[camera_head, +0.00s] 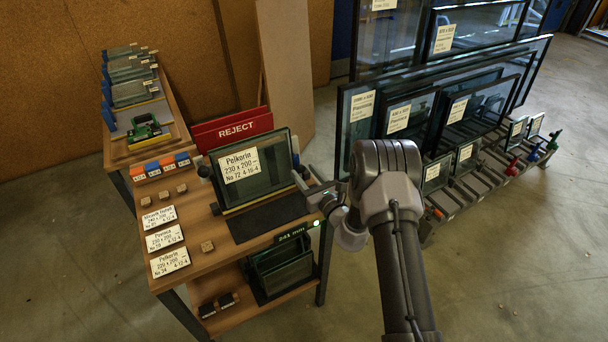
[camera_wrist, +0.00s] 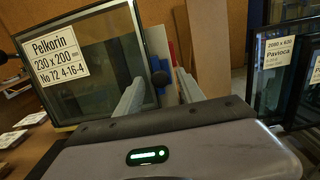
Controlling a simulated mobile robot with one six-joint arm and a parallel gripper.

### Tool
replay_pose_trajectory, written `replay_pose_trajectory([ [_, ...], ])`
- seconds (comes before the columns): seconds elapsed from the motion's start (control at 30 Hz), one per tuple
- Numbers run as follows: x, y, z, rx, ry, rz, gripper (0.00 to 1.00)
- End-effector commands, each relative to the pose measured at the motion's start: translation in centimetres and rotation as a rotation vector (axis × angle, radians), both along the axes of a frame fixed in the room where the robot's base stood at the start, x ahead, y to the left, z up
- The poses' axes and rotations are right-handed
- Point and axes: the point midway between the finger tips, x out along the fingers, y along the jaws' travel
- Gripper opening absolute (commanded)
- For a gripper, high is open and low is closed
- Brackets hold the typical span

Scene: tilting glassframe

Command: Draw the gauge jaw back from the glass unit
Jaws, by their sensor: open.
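Another dark knob (camera_head: 204,171) is at the left edge.
A red REJECT holder (camera_head: 232,128) stands behind the unit. White label cards (camera_head: 164,238) and small wooden blocks (camera_head: 207,246) lie on the bench (camera_head: 222,258) to the left. A rack of large glass panes (camera_head: 360,118) stands to the right. Open floor (camera_head: 520,260) lies at the front right.

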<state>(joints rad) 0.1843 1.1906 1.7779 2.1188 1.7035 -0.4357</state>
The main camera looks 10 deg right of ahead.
Motion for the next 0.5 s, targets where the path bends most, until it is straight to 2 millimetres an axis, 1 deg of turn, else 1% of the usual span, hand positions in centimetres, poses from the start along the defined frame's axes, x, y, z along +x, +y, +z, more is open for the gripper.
replay_pose_trajectory([
  [0.03,0.48,0.22,-0.08,-0.001,-0.001,0.001,0.46],
  [0.13,1.02,0.38,-0.02,0.0,0.0,0.001,0.46],
  [0.37,1.16,0.4,0.05,0.0,0.001,0.0,0.46],
  [0.4,1.15,0.39,0.05,0.0,0.001,0.0,0.44],
  [0.47,1.14,0.4,0.04,0.0,0.001,0.0,0.32],
  [0.5,1.14,0.4,0.05,0.0,0.001,0.0,0.24],
])
